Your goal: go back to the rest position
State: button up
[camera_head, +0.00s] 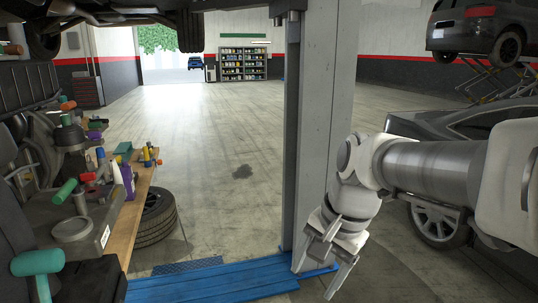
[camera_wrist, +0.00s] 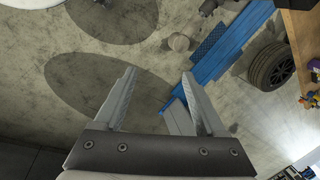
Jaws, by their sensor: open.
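My gripper (camera_head: 321,269) hangs at the end of my arm in the lower right of the head view, in front of the foot of a grey lift post (camera_head: 325,110). In the wrist view my gripper (camera_wrist: 160,92) has its two fingers spread apart. Nothing is between the fingers, only concrete floor and part of the blue lift base beyond them. The gripper is open and empty and touches nothing that I can see.
A workbench (camera_head: 138,205) with several tools and bottles runs along the left. A tire (camera_head: 157,217) lies on the floor beside it. The blue lift base (camera_head: 215,281) lies low in front. A dark car (camera_head: 455,125) stands behind my arm. The middle floor is clear.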

jog(key=s+d+n+t+h, duration=0.2)
jog(key=s+d+n, duration=0.4)
jog(key=s, duration=0.3)
jog(key=shift+s+n+t, duration=0.25)
jog(key=shift+n+t, duration=0.45)
jog(key=shift+s, duration=0.15)
jog(key=shift+c, duration=0.5)
jog(key=shift+s+d+f+n, duration=0.1)
jog(key=shift+n, duration=0.2)
jog(key=shift+c, duration=1.3)
